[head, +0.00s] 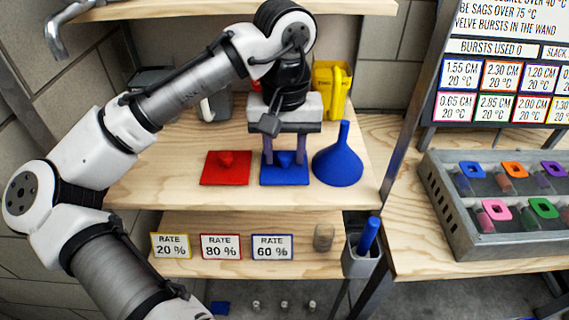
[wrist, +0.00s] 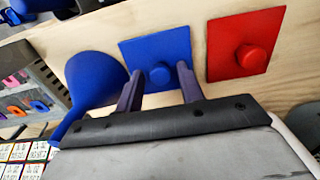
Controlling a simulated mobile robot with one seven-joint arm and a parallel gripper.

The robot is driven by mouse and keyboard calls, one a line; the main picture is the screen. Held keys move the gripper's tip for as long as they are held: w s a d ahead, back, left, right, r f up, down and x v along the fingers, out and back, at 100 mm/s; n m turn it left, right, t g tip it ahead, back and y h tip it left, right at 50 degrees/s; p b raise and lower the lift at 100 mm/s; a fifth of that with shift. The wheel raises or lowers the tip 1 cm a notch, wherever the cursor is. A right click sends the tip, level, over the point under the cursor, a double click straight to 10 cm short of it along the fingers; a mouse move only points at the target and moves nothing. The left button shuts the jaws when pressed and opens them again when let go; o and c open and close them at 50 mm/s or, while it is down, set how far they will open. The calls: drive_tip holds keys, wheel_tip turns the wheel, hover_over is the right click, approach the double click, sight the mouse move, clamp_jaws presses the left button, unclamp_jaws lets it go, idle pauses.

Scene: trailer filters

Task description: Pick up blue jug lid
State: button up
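The blue jug lid (head: 286,177) is a flat blue square with a round knob, lying on the wooden shelf between a red lid and a blue funnel. It also shows in the wrist view (wrist: 156,47). My gripper (head: 285,157) is directly above the lid and points down. In the wrist view its two fingers (wrist: 157,77) are spread, one on each side of the knob, with visible gaps. The fingertips reach down close to the lid; whether they touch its plate cannot be told. Nothing is held.
The red lid (head: 226,168) lies just left of the blue lid in the head view. The blue funnel (head: 338,165) stands close on the right. A yellow jug (head: 332,88) and a grey jug (head: 216,104) stand behind. The front strip of the shelf (head: 240,198) is clear.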

clamp_jaws()
drive_tip(key=shift+r, duration=0.15)
